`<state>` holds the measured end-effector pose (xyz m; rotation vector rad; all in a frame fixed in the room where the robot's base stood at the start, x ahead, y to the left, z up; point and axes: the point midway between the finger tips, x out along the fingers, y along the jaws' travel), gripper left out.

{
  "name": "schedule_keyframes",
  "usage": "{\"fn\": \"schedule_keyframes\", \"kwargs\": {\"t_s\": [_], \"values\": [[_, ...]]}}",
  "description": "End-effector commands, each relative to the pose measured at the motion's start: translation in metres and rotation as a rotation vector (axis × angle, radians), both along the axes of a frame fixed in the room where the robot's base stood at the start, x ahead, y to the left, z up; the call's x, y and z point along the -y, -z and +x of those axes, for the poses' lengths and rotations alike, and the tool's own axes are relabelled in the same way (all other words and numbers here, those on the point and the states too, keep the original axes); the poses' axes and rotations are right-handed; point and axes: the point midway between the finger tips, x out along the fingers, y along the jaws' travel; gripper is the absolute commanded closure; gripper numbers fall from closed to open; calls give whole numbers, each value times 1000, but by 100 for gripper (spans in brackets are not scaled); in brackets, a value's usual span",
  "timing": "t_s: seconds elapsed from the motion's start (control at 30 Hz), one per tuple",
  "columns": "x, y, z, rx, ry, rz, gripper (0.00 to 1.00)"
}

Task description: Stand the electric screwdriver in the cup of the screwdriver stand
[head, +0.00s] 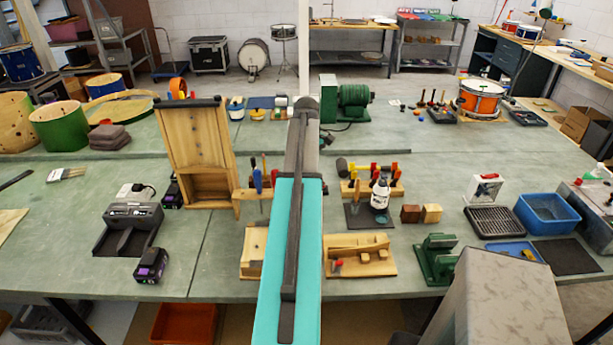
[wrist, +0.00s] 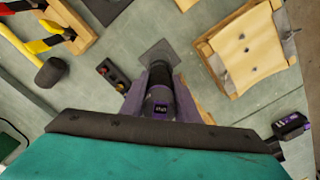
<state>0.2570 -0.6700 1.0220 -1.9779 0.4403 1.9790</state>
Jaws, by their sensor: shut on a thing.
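The electric screwdriver (wrist: 160,96), a dark cylinder with a purple label, is between the two grey-purple fingers of my gripper (wrist: 159,110) in the wrist view. I see it nearly end on, so its lower end is hidden. A flat grey square plate (wrist: 157,52) lies on the bench just beyond it and looks like the base of the screwdriver stand. The screwdriver hides any cup there, and I cannot tell whether they touch. In the head view my arm covers the gripper, the screwdriver and the stand.
A small dark tray (wrist: 113,73) lies beside the fingers. A wooden block with metal clamps (wrist: 250,47) is to the right, near a black battery (wrist: 290,125). A hammer rack (head: 370,187) and a white bottle (head: 380,194) stand right of my arm. A tall wooden frame (head: 195,150) stands left.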

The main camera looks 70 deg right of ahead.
Motion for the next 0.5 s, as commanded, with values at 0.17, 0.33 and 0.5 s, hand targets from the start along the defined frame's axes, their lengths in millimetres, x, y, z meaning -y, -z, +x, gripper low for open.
{"fn": "schedule_keyframes", "kwargs": {"t_s": [0.17,0.33,0.5], "values": [[0,5,0,0,0,0,100],[0,6,0,0,0,-1,100],[0,6,0,0,0,-1,100]]}}
